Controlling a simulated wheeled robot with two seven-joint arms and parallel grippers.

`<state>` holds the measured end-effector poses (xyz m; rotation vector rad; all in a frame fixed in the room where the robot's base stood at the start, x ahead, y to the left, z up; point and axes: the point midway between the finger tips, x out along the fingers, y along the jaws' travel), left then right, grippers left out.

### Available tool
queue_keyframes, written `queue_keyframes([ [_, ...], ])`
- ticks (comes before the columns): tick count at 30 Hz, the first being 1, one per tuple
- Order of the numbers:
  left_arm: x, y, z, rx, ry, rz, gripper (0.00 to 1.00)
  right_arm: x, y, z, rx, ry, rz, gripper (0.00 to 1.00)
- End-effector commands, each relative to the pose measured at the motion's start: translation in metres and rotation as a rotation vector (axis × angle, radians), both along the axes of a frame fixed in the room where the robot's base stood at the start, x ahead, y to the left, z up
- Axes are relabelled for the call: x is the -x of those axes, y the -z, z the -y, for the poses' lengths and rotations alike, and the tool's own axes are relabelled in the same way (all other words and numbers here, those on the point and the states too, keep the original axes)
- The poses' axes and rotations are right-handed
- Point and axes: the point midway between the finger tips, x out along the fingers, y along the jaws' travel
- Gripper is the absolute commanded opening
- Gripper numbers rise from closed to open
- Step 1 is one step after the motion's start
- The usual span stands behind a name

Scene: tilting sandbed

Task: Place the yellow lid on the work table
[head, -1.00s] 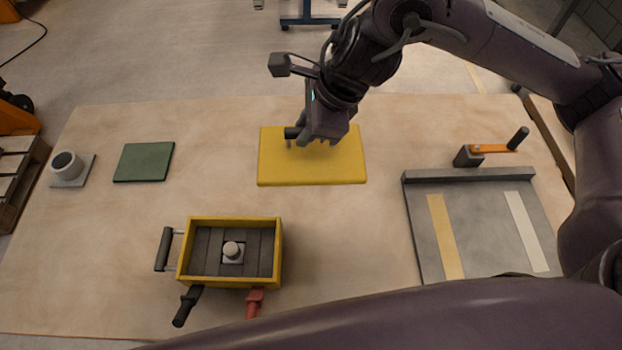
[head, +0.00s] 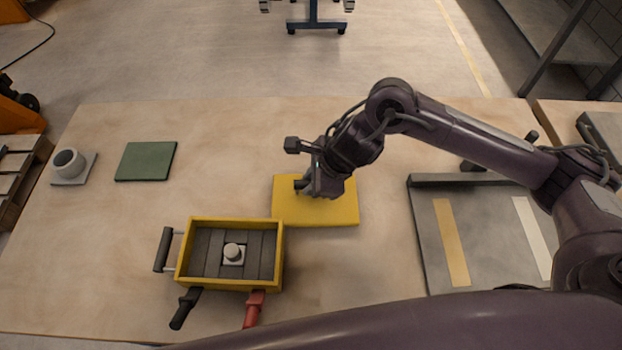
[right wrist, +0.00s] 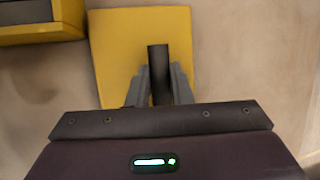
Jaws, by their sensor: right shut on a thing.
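The yellow lid (head: 335,212) is a flat slab, low over or on the work table (head: 110,245), just right of the yellow box. I cannot tell whether it touches the table. My right gripper (head: 306,190) is above the lid and shut on its dark handle (head: 299,184). In the right wrist view the gripper's fingers (right wrist: 159,90) close on both sides of the upright handle (right wrist: 158,60), with the lid (right wrist: 118,42) below. My left gripper is not in view.
The open yellow box (head: 282,258) holds a small knob-topped piece and has black and red handles. A green mat (head: 146,161) and a grey cup (head: 68,163) lie to the left. A grey striped board (head: 430,235) is at the right. The table's back middle is clear.

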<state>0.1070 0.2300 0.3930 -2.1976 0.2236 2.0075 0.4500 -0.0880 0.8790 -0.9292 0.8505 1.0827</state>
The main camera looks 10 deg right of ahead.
Motion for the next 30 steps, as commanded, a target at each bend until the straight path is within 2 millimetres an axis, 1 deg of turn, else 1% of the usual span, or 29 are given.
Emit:
queue_keyframes([
  [8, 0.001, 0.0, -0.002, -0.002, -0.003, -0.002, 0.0, -0.001, 0.001, 0.0, 0.0, 0.0, 0.002, 0.0],
  [12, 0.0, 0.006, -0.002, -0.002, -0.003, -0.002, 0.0, -0.001, 0.005, 0.0, -0.001, -0.001, 0.003, 0.0],
  [13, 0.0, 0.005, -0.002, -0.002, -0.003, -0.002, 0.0, 0.0, 0.004, 0.0, -0.001, -0.001, 0.001, 0.22],
  [17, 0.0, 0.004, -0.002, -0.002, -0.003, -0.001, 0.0, 0.0, 0.004, 0.0, -0.001, -0.001, 0.001, 0.39],
  [18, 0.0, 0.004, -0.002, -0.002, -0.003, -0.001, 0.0, 0.0, 0.004, 0.0, -0.001, -0.001, 0.001, 0.41],
  [26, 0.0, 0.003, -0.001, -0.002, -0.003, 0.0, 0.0, 0.0, 0.003, 0.0, -0.001, -0.001, 0.001, 0.41],
  [29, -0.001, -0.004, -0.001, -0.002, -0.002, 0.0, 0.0, 0.0, -0.003, 0.0, -0.001, 0.0, 0.001, 0.41],
  [30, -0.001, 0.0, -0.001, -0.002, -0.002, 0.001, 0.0, 0.0, -0.005, 0.002, -0.001, -0.001, 0.004, 0.41],
])
